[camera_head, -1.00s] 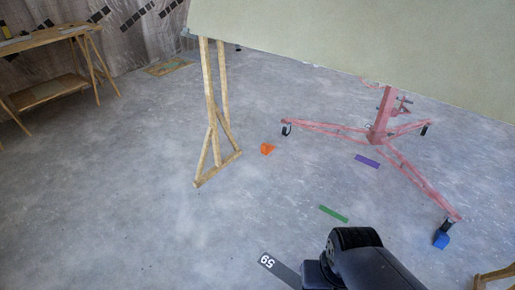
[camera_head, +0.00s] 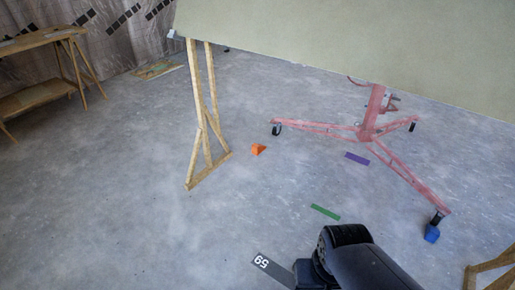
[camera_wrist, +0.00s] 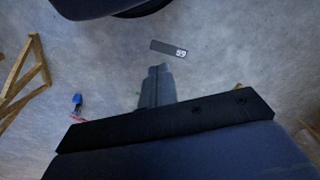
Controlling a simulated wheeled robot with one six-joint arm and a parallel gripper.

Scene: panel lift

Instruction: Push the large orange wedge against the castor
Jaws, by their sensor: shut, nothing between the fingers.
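The orange wedge (camera_head: 258,149) lies on the grey floor in the head view. It is apart from the black castor (camera_head: 277,130) at the end of the left leg of the red panel lift (camera_head: 367,125), slightly in front of it and to its left. My gripper (camera_wrist: 155,72) shows in the wrist view, its fingers together and empty above the floor. In the head view my arm covers the lower middle, and the fingertips are not clearly seen. The wedge cannot be made out in the wrist view.
A blue block (camera_head: 432,233) sits at the lift's near right castor. A wooden trestle (camera_head: 207,150) stands left of the wedge, under the large panel (camera_head: 350,45). Green (camera_head: 325,212), purple (camera_head: 357,159) and dark "59" (camera_head: 270,268) strips lie on open floor.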

